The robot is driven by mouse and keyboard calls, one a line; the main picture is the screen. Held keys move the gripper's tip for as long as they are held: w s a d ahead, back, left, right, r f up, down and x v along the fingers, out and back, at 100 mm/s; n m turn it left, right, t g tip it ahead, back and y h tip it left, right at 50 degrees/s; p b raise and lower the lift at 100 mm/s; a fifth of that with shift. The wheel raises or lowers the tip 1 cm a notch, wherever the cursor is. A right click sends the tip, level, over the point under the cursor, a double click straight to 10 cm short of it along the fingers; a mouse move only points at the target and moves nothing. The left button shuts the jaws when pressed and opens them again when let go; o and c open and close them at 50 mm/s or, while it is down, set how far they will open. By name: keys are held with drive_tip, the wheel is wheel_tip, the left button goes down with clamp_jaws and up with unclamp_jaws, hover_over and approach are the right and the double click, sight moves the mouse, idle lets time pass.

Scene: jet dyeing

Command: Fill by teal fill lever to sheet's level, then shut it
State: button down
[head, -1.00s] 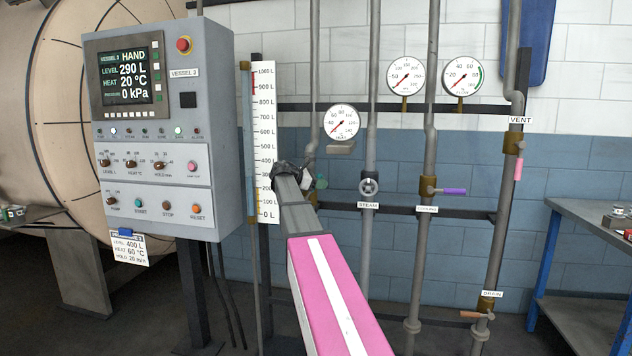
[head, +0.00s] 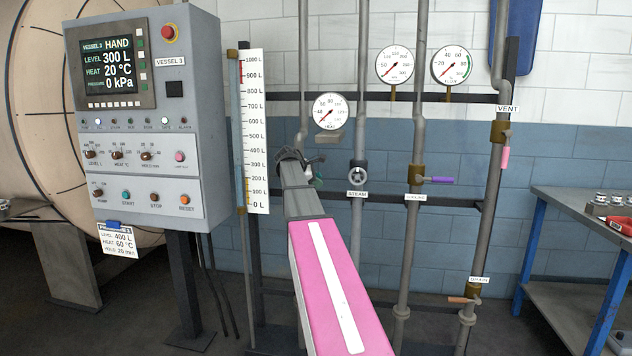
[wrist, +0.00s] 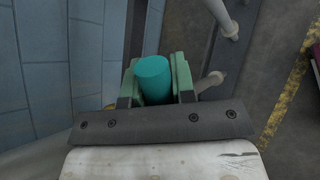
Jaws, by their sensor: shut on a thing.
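My gripper (wrist: 155,84) is shut on the teal fill lever (wrist: 153,78) in the wrist view, its green fingers on either side of the lever. The panel display (head: 111,64) reads HAND, level 300 L, 20 °C, 0 kPa. The sheet (head: 117,240) under the panel reads level 400 L, heat 60 °C, hold 20 min.
To the right stand the steam valve (head: 358,173), the purple-handled cooling valve (head: 436,180), the pink vent lever (head: 505,157) and the orange drain lever (head: 461,299). Round dials (head: 394,65) hang above. A blue-legged bench (head: 585,212) is at the right.

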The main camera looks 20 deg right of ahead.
drive_tip(key=c, duration=0.9)
unclamp_jaws()
drive_tip(key=shift+c, duration=0.2)
drive_tip(key=v, duration=1)
drive_tip(key=shift+a+r, duration=0.2)
drive_tip(key=shift+a, duration=0.1)
